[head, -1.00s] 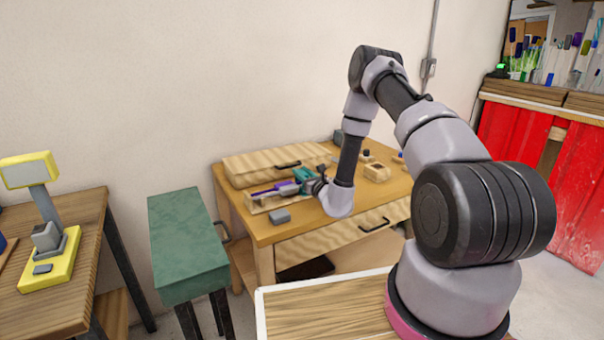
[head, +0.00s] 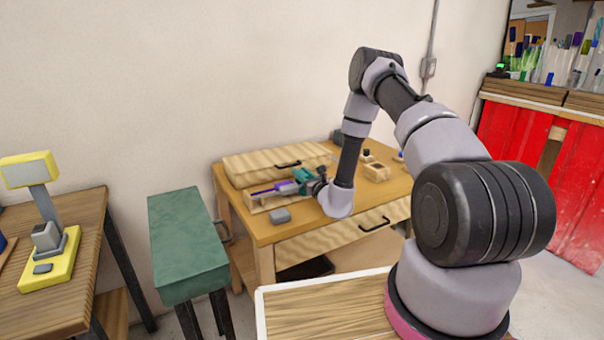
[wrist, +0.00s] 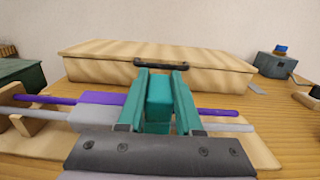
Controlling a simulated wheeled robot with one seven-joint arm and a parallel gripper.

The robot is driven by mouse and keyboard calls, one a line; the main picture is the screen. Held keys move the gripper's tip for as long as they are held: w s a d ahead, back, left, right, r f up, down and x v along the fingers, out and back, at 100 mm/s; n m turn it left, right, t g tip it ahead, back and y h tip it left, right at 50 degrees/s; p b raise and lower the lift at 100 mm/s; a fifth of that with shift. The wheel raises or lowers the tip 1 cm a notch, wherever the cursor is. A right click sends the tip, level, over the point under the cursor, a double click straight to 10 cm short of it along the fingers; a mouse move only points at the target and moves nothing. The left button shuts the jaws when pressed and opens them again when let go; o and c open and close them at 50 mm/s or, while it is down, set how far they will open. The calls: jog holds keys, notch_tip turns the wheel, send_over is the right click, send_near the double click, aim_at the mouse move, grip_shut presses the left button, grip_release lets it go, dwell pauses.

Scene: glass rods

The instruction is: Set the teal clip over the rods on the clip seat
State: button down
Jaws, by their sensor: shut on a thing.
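My gripper (wrist: 158,100) has two teal fingers and is shut on the teal clip (wrist: 158,108), a small block between them. In the head view my gripper (head: 302,180) is over the right part of the rod rack. A purple rod (wrist: 50,99) and a pale grey rod (wrist: 50,124) lie side by side across a wooden rack (wrist: 14,122). They pass behind or under the fingers and show again at the right. A lavender piece (wrist: 97,116) lies at the rods, left of the clip. The clip's underside and any contact with the rods are hidden.
A long wooden box (wrist: 215,74) with a dark handle stands behind the rack. A small grey block (head: 279,216) sits in front of the rack. A wooden holder (head: 376,172) stands at the right. A green cabinet (head: 188,240) is left of the workbench.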

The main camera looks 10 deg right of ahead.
jog(key=shift+f, duration=0.35)
jog(key=c, duration=0.8)
grip_release()
jog(key=shift+c, duration=0.2)
jog(key=shift+v, duration=5.45)
